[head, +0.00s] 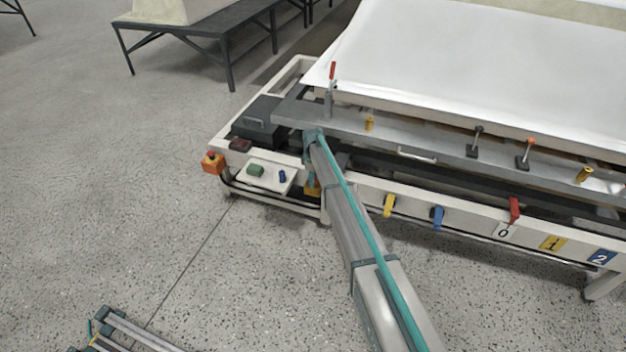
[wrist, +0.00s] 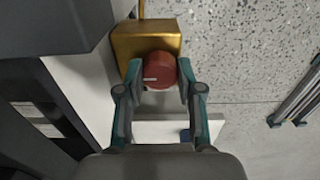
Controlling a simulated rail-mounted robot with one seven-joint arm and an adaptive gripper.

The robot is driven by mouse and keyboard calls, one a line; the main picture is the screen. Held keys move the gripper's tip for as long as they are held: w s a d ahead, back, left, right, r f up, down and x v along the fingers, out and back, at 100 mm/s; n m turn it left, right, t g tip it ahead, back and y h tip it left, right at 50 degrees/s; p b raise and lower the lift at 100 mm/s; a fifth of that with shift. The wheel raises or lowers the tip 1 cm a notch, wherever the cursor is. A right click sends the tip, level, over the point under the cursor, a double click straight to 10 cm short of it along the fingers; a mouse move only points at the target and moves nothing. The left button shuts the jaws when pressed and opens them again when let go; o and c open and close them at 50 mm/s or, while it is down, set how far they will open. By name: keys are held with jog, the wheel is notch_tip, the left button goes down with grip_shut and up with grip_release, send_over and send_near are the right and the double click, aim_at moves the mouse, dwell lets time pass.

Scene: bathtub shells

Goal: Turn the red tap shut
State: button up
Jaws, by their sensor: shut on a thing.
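A red tap (head: 514,210) is on the front rail of the frame in the head view, its handle roughly upright. It is well to the right of my gripper. In the wrist view, my gripper (wrist: 160,78) is shut on a round red knob (wrist: 159,70) with a white mark, one finger on each side. The knob sits on a gold-coloured box (wrist: 146,40). In the head view the gripper is hidden by my arm near the left end of the frame, where part of the yellow box (head: 311,188) shows. The red tap cannot be made out in the wrist view.
A yellow tap (head: 389,205) and a blue tap (head: 437,216) are on the same rail, left of the red tap. Plates marked 0, 1 and 2 (head: 601,258) are at the right. A white tray (head: 264,178) holds green and blue pieces.

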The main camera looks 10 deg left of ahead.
jog(key=o, duration=1.2)
jog(key=shift+c, duration=0.2)
notch_tip(320, 180, up, 12)
